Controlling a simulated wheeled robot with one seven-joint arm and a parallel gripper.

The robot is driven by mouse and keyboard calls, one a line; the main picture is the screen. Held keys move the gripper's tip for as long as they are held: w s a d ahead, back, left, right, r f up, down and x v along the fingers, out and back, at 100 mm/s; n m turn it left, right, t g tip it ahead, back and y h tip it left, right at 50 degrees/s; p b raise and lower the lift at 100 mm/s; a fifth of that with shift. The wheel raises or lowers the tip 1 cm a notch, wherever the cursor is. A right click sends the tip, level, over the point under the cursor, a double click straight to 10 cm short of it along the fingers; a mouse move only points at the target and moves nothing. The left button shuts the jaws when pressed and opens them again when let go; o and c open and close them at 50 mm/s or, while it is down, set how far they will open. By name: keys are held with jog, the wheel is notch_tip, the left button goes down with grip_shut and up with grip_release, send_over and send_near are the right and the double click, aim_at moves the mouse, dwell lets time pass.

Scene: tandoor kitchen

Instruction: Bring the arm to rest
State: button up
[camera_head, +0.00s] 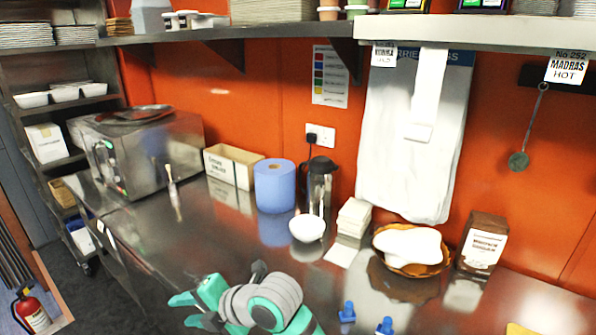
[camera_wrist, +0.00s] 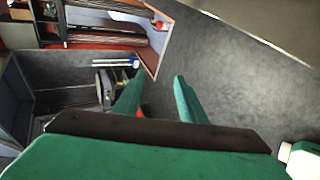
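My gripper (camera_head: 187,310) shows at the bottom of the head view, left of centre, over the front part of the steel counter (camera_head: 150,237). Its green fingers point left. In the wrist view, my gripper (camera_wrist: 158,84) has its two green fingers apart, with nothing between them. Beyond the fingers, that view shows grey floor (camera_wrist: 215,70) and shelving at the left. My arm's grey and green links run right from the gripper along the bottom edge of the head view; the rest of the arm is out of frame.
A blue paper roll (camera_head: 274,187), white bowl (camera_head: 306,229), basket (camera_head: 410,268) and brown package (camera_head: 482,243) stand on the counter. Two blue items (camera_head: 347,312) are right of my arm. A steel oven (camera_head: 140,155) is at the left. A fire extinguisher (camera_head: 31,312) stands on the floor.

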jog(key=s+d+f+m+t+h, duration=0.5)
jog(key=f+m, duration=0.4)
jog(key=m, duration=0.6)
jog(key=s+d+f+m+t+h, duration=0.3)
jog(key=s+d+f+m+t, duration=0.5)
jog(key=m, duration=0.7)
jog(key=s+d+f+m+h, duration=0.1)
jog(key=s+d, duration=0.4)
jog(key=s, duration=0.5)
jog(key=s+d+f+m+g+h, duration=0.1)
jog(key=s+d, duration=0.4)
jog(key=s, duration=0.6)
jog(key=shift+d+f+g+h, duration=0.3)
jog(key=shift+f+h, duration=0.2)
jog(key=shift+f, duration=0.05)
